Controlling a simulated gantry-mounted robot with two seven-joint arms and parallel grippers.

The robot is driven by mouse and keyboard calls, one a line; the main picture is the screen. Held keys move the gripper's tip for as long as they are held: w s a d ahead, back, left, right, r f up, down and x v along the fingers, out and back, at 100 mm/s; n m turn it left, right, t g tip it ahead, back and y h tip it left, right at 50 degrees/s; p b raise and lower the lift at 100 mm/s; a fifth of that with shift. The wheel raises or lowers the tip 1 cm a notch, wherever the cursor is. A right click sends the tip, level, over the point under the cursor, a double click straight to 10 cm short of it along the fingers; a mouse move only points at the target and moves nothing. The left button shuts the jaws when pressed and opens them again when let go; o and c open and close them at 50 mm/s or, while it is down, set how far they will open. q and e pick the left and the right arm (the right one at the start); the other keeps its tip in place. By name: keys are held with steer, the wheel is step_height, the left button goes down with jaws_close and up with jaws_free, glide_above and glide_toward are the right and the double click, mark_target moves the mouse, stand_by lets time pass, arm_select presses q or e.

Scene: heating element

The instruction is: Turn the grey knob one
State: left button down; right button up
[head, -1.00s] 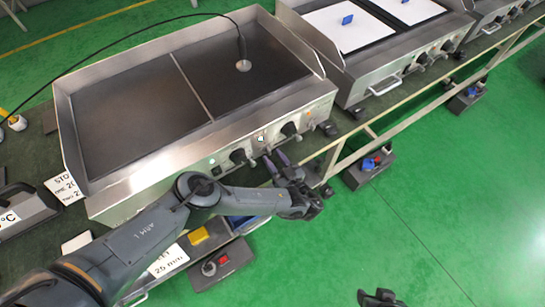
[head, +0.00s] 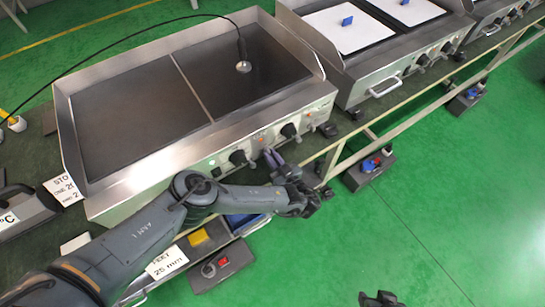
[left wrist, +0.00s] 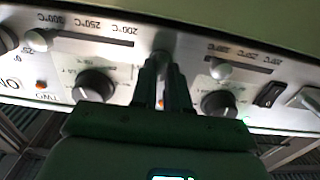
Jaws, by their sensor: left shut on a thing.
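The griddle's front panel (head: 215,160) carries dark round knobs, one at left (head: 237,157) and one at right (head: 289,130) in the head view. My left gripper (head: 272,155) is at the panel between them. In the left wrist view the panel is upside down, and my fingers (left wrist: 161,68) are shut on a small grey knob, mostly hidden between the tips. Other small grey knobs show at left (left wrist: 38,40) and right (left wrist: 221,70). A dark knob (left wrist: 93,85) is near the word TWO. My right gripper (head: 380,298) barely shows at the bottom edge.
A black cable runs to a round metal probe (head: 243,66) on the griddle plate. A second appliance (head: 360,85) stands at right. A rail (head: 400,122) runs along the front. The green floor at right is clear.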

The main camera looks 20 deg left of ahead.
arm_select(q)
steer(key=shift+n, duration=1.3)
steer(key=n+p, duration=0.1)
steer(key=n, duration=0.1)
steer(key=shift+n, duration=0.3)
steer(key=n+p, duration=0.1)
steer(key=n, duration=0.3)
steer(key=shift+s, duration=0.1)
steer(key=shift+n+p, duration=0.35)
steer(key=shift+n, duration=0.95)
steer(key=c, duration=1.1)
jaws_free()
steer(key=shift+a, duration=0.1)
